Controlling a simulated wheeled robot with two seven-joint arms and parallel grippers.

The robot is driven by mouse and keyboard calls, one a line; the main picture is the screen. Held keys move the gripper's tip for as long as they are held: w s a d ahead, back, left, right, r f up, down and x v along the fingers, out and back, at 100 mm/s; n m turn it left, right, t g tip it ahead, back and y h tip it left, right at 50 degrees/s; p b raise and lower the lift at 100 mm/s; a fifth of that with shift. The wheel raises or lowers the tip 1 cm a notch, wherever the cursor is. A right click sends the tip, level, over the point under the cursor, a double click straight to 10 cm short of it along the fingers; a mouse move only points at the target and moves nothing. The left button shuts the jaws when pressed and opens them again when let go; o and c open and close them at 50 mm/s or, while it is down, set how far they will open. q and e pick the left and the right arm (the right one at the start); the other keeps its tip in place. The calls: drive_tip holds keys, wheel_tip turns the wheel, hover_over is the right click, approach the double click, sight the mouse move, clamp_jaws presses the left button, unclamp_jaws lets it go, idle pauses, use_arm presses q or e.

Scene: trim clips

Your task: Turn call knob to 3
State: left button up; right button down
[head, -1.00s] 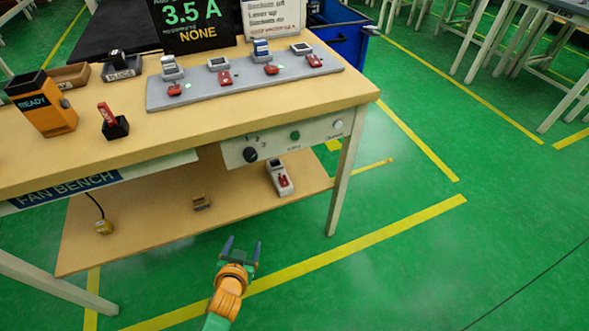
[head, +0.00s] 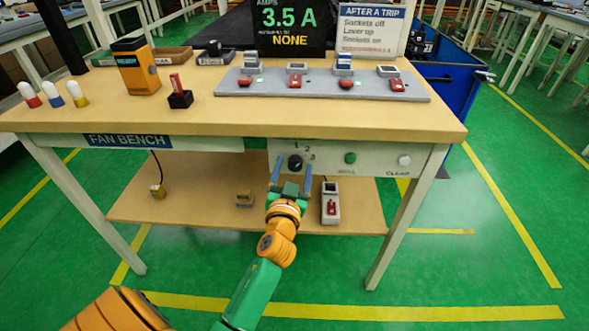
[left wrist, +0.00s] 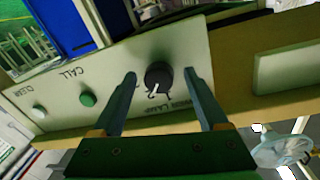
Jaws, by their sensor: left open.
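The black call knob (head: 295,162) is on the white panel (head: 375,159) under the front edge of the bench, with small numerals 1, 2 and 3 around it. My left gripper (head: 291,174) is open in front of it. In the left wrist view the knob (left wrist: 158,75) lies between the two spread fingers of the left gripper (left wrist: 159,76), with gaps at both sides. That view is upside down; the knob's white pointer line points to the picture's bottom, towards numerals too small to read surely. My right gripper is not in view.
A green button (head: 350,158) and a white button (head: 404,160) sit right of the knob. A lower shelf (head: 180,205) holds a grey device with a red switch (head: 331,202). The bench top (head: 220,119) carries a grey socket strip (head: 320,88) and an orange meter (head: 136,66).

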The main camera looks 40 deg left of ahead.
use_arm(q)
drive_tip(key=shift+c, duration=0.2)
clamp_jaws()
drive_tip(key=shift+m, duration=0.3)
drive_tip(key=m+p, duration=0.2)
drive_tip(key=m, duration=0.1)
drive_tip(key=shift+r, duration=0.15)
drive_tip(key=shift+m+g+p, duration=0.3)
drive_tip(key=shift+m+p, duration=0.3)
drive_tip(key=shift+m, duration=1.4)
drive_tip(key=shift+o, duration=0.2)
unclamp_jaws()
